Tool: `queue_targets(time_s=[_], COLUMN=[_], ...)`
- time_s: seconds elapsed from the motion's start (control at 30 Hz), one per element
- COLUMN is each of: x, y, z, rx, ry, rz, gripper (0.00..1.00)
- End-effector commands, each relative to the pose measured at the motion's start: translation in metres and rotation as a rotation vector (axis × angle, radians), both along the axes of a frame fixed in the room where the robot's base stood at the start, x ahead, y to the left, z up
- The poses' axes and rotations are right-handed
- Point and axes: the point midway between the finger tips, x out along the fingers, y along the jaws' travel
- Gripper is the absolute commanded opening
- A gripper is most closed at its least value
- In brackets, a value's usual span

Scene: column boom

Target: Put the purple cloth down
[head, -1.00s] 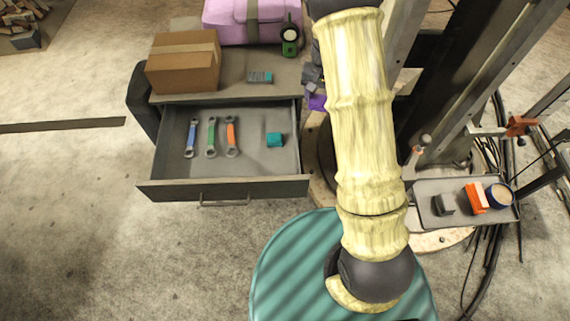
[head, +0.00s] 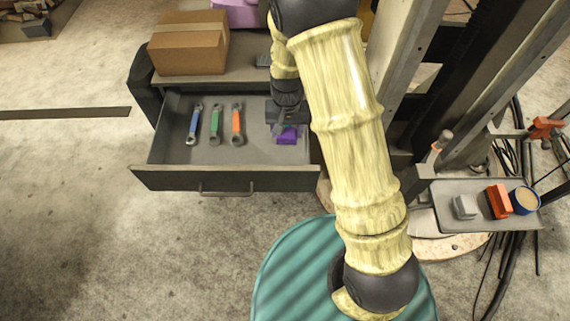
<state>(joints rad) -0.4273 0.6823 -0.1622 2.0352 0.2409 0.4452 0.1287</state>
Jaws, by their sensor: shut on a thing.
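The purple cloth (head: 287,137) shows as a small folded patch at the right side of the open drawer (head: 180,178). My gripper (head: 281,126) points down over the drawer and is shut on the cloth. I cannot tell whether the cloth touches the drawer floor. The gripper and cloth cover the spot where a teal block lay in the earlier view.
In the drawer's left and middle lie a blue wrench (head: 194,124), a green wrench (head: 215,125) and an orange wrench (head: 237,125). A cardboard box (head: 188,48) stands on the cabinet top. A small tray (head: 480,212) with several items is at right.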

Motion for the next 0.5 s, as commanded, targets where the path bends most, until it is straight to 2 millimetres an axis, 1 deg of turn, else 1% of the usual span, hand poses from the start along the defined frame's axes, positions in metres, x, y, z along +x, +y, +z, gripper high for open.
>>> queue_targets(time_s=[0.03,0.37,0.5], x=[-0.003,-0.004,-0.005], y=[0.004,0.005,0.005], z=[-0.005,-0.004,-0.016], rx=[0.001,0.001,-0.001], ry=[-0.002,-0.002,0.001], rz=[0.009,0.013,0.013], gripper=[0.31,0.31,0.31])
